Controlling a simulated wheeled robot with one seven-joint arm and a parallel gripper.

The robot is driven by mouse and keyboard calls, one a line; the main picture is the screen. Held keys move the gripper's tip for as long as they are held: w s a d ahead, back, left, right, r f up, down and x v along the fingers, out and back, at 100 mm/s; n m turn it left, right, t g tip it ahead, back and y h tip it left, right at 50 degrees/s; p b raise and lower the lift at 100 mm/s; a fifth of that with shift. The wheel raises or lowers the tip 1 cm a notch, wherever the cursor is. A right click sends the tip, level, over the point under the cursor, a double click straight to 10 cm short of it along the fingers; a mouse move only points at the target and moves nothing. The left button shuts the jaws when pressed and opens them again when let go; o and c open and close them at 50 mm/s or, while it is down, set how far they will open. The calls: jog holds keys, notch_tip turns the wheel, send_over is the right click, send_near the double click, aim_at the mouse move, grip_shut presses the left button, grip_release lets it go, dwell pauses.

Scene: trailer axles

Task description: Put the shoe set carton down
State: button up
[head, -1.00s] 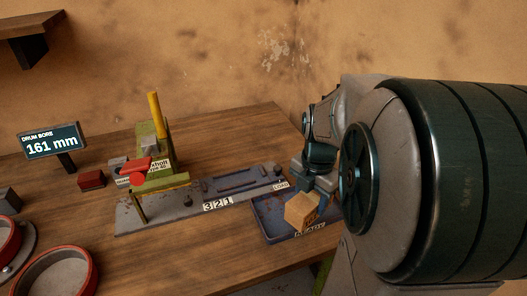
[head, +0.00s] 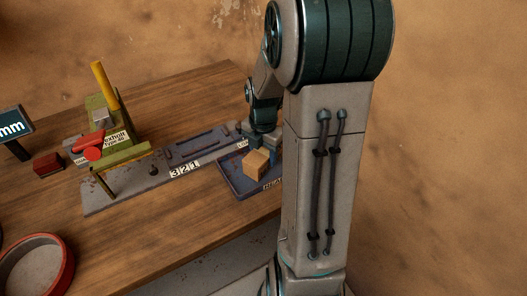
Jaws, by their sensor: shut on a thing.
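The shoe set carton (head: 257,163) is a small tan box in the head view. It is held over the blue tray (head: 229,181) at the right end of the bench. My gripper (head: 263,145) is shut on the carton from behind and above, and its fingers are partly hidden by the carton. I cannot tell whether the carton's underside touches the tray floor. My arm hides the tray's right part and some of its label.
A grey plate (head: 125,196) marked 3, 2, 1 lies left of the tray. A green press (head: 111,142) with a yellow lever stands on it. A red block (head: 48,163), a sign (head: 13,124) and a red-rimmed drum (head: 37,265) are further left. Bare wood shows in front.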

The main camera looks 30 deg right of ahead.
aim_at(263, 151)
jog(key=shift+f, duration=0.1)
jog(key=o, duration=1.4)
notch_tip(263, 151, up, 12)
jog(key=shift+s+a+r+m+t, duration=0.15)
jog(key=shift+s+a+m+t, duration=0.35)
jog(key=shift+s+a+m, duration=2.45)
jog(key=shift+s+a+r+m+t, duration=0.2)
jog(key=shift+s+a+m+t, duration=0.65)
jog(key=shift+m, duration=3.8)
jog(key=shift+s+a+r+m+t, duration=0.15)
jog(key=shift+s+a+m, duration=2.2)
jog(key=shift+m, duration=1.45)
